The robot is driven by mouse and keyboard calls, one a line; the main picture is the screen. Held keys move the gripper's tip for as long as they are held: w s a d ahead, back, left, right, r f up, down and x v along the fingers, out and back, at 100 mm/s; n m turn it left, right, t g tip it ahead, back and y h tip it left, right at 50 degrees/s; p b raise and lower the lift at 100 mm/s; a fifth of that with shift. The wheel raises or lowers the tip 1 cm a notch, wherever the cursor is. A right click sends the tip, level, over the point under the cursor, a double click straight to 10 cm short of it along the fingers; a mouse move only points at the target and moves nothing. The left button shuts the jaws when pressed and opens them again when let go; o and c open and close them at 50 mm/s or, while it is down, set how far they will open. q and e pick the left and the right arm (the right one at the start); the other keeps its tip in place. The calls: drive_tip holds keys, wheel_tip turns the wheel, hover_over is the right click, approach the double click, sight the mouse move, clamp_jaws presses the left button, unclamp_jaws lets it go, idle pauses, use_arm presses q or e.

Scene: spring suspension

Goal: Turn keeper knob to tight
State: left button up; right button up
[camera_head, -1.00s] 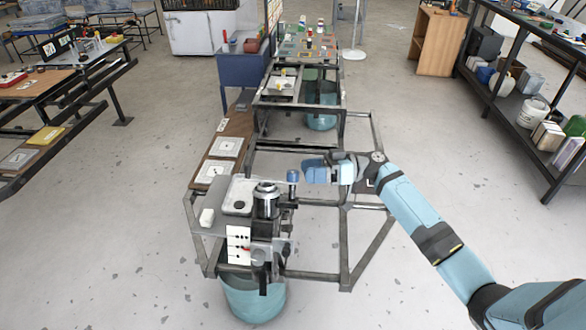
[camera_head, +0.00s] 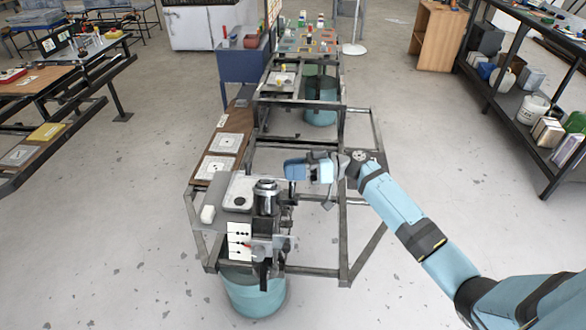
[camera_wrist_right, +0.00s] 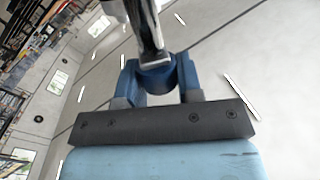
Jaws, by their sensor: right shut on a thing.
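The keeper knob is blue and round; in the right wrist view the knob (camera_wrist_right: 156,74) sits between my two blue fingers at the end of a shiny metal part (camera_wrist_right: 146,28). My right gripper (camera_wrist_right: 158,82) is shut on it. In the head view my right gripper (camera_head: 290,169) reaches in from the right, beside the top of the spring suspension fixture (camera_head: 266,196), and hides the knob. The knob's turn position cannot be read. My left gripper is in neither view.
A white marked panel (camera_head: 239,241) stands on the fixture's front. A teal bucket (camera_head: 254,294) stands under the bench frame. Black shelves (camera_head: 510,100) stand far right. The floor at right is open.

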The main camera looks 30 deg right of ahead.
drive_tip(key=m+t+h, duration=0.2)
drive_tip(key=t+h, duration=0.1)
drive_tip(key=shift+m+p, duration=0.35)
drive_tip(key=shift+m, duration=0.05)
drive_tip(key=o, duration=0.9)
drive_tip(key=shift+b+v, duration=1.3)
drive_tip(key=shift+v, duration=5.65)
